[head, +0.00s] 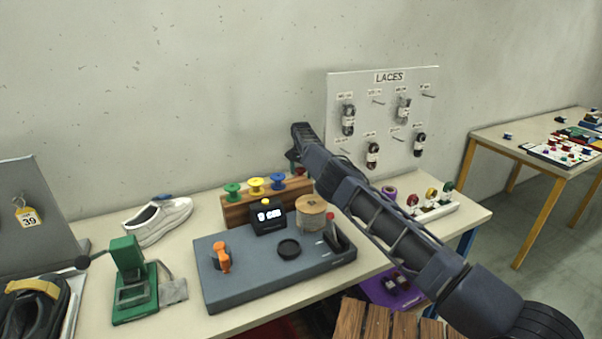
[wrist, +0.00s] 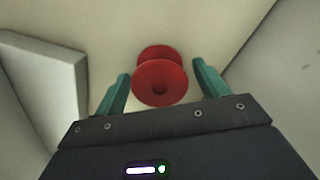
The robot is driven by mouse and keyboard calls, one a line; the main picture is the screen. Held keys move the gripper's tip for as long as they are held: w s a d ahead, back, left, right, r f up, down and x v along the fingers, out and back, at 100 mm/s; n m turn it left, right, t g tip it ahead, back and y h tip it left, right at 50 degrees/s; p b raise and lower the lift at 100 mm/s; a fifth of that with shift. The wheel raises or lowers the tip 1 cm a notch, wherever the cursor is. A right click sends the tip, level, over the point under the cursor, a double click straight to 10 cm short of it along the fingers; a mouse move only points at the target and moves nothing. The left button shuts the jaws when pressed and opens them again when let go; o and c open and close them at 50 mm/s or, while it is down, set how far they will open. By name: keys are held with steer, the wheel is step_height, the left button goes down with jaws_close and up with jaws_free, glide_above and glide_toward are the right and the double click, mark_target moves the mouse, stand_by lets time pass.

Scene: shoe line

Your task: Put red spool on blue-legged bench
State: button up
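The red spool (wrist: 160,84) shows in the wrist view, lying between the two teal fingertips of my gripper (wrist: 161,68), with a small gap on each side. The fingers are apart and do not appear shut on it. Pale bench surface shows beyond it. In the head view my gripper (head: 293,157) is at the back of the bench, by the wall behind the wooden spool rack; the arm and rack hide most of that spot, and I cannot make out the spool clearly there. The blue-legged bench (head: 95,305) is the near one; its blue leg (head: 467,244) shows at right.
The wooden rack (head: 240,212) holds green, yellow and blue spools. A grey tray (head: 225,290), white shoe (head: 158,220) and green press (head: 128,265) stand on the bench. The laces board (head: 355,90) rises behind my arm. A yellow-legged table (head: 490,140) stands at right.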

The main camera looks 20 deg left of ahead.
mark_target(301, 169)
steer(key=shift+r, duration=3.9)
steer(key=shift+r, duration=0.1)
